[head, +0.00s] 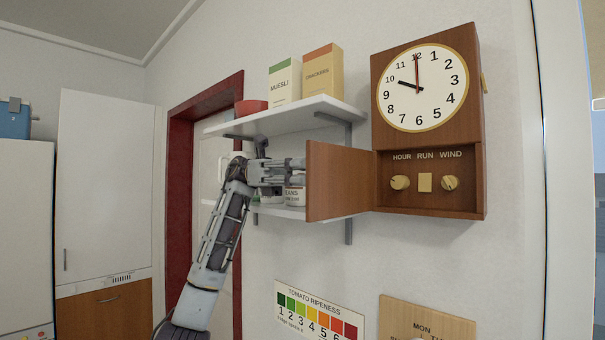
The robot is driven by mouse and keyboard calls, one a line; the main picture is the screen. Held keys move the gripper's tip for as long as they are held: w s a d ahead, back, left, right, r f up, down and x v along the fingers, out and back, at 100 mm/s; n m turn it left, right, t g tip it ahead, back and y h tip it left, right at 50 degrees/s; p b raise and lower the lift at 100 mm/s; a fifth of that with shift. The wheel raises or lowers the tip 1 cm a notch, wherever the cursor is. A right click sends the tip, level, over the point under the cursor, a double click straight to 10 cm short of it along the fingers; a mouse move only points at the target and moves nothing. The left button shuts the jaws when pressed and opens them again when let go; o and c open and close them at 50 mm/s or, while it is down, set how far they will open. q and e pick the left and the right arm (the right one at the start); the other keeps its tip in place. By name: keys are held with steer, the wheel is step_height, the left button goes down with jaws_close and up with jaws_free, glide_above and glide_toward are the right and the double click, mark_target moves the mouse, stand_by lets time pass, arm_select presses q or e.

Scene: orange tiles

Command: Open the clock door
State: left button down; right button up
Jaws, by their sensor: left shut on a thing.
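The wooden wall clock (433,132) hangs at the upper right, with a round white dial. Its small brown door (338,182) is swung open to the left, hinged at the clock's left side. The compartment behind it shows two knobs and a switch, labelled HOUR, RUN and WIND. My left gripper (299,172) is at the door's free left edge and shut on it; the fingertips are partly hidden by the door. My right gripper is not in view.
A white two-level shelf (290,117) is close behind my left gripper and holds a red bowl (251,107), a muesli box (285,82), a crackers box (323,75) and cans below. A tomato ripeness chart (319,312) hangs lower down.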

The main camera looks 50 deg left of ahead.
arm_select(q)
steer(key=shift+w, duration=0.15)
steer(key=c, duration=1.7)
jaws_free()
steer(key=shift+w, duration=0.1)
steer(key=shift+c, duration=0.2)
steer(key=shift+o, duration=0.7)
steer(key=shift+w+d, duration=0.2)
steer(key=shift+w, duration=0.15)
steer(key=a, duration=1.2)
steer(key=shift+s+a, duration=0.15)
steer(key=shift+s, duration=0.3)
